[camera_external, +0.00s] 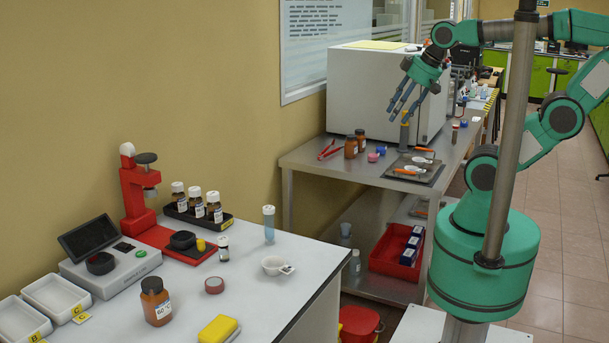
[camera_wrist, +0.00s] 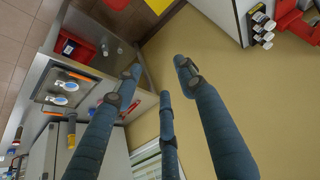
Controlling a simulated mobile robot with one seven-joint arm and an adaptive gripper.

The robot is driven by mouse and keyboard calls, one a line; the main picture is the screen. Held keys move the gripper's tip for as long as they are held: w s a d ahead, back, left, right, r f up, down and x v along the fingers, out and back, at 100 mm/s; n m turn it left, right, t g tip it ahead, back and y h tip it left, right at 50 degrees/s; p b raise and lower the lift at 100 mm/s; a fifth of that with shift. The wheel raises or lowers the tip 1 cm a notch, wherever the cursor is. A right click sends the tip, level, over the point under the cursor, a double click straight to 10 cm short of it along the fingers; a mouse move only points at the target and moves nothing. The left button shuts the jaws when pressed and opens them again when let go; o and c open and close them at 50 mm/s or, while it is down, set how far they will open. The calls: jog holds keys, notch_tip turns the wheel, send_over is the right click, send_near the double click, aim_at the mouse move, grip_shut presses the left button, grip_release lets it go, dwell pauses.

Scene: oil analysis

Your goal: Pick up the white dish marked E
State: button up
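I cannot read an E on any dish. A small white dish (camera_external: 273,264) with a tag beside it stands on the front white table; the tag's letter is too small to read. Two white trays at the left have yellow tags B and C: the B tray (camera_external: 20,318) and the C tray (camera_external: 56,295). Small white dishes with orange parts (camera_external: 420,160) lie on dark trays on the metal table; they also show in the wrist view (camera_wrist: 68,86). My gripper (camera_external: 405,103) has its fingers spread, open and empty, high above the metal table, far from the front table.
A white box-shaped machine (camera_external: 385,90) stands behind my gripper. Brown bottles (camera_external: 351,147) and red tongs (camera_external: 328,150) are on the metal table (camera_external: 310,160). The front table holds a red stand (camera_external: 133,195), bottles and a scale (camera_external: 110,265). A grey pole stands before my arm.

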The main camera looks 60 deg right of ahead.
jog(key=o, duration=0.6)
jog(key=shift+w+r, duration=0.1)
